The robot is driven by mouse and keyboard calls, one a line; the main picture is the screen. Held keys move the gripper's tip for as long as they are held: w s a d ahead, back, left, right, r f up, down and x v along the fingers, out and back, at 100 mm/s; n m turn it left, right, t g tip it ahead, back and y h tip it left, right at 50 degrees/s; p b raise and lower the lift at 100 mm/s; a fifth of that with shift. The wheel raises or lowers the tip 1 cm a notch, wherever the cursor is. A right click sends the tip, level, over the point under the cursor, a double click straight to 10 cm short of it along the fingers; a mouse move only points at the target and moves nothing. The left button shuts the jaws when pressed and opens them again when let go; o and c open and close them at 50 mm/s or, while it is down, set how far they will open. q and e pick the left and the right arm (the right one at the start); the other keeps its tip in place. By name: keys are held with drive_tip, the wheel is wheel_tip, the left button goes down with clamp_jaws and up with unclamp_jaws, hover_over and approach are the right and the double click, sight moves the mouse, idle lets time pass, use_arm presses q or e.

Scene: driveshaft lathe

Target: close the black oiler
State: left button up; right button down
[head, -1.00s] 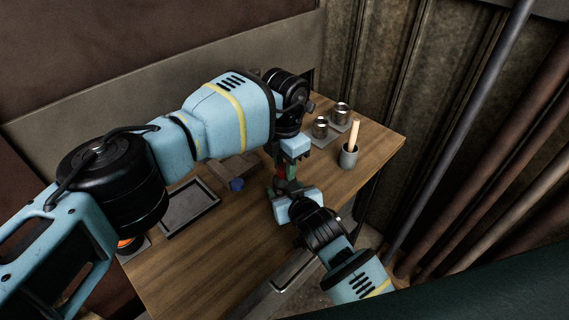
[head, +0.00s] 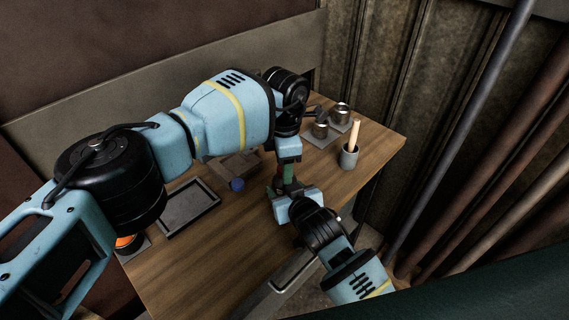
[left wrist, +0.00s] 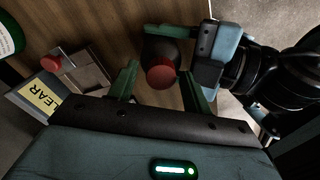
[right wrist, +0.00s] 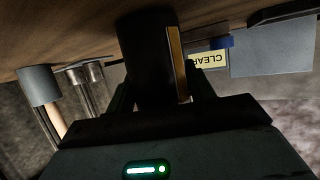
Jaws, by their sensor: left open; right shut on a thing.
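The black oiler (right wrist: 150,60) is a dark cylinder with a gold stripe. My right gripper (right wrist: 160,90) is shut on its body, close over the table; in the left wrist view this gripper (left wrist: 185,60) reaches in from the right. A round red cap (left wrist: 162,74) shows at the oiler's end facing my left wrist camera. I cannot tell how firmly it sits. My left gripper (left wrist: 160,86) is open, with one green finger on each side of the cap. In the head view my left gripper (head: 287,172) is above my right gripper (head: 288,192), and the oiler is mostly hidden.
A grey tray (head: 163,234) lies on the wooden table (head: 215,262). A block with a blue knob (head: 237,185) is beside it. Metal cups (head: 341,112) and a grey cup (head: 349,160) with a wooden handle stand at the right. A red knob (left wrist: 51,62) is near a "CLEAR" label (left wrist: 42,97).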

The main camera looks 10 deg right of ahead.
use_arm(q)
wheel_tip(320, 180, up, 12)
use_arm(e)
drive_tip(key=shift+f, duration=0.1)
use_arm(q)
drive_tip(key=shift+f, duration=0.1)
idle(0.4)
use_arm(e)
drive_tip(key=shift+c, duration=2.3)
unclamp_jaws()
drive_tip(key=shift+s+d, duration=0.1)
drive_tip(key=shift+s, duration=0.5)
use_arm(q)
drive_tip(key=shift+f, duration=0.5)
use_arm(e)
drive_tip(key=shift+r+v, duration=0.1)
drive_tip(key=shift+v, duration=1.6)
drive_tip(key=shift+r+v, duration=0.15)
drive_tip(key=shift+v, duration=1.55)
drive_tip(key=shift+w, duration=0.15)
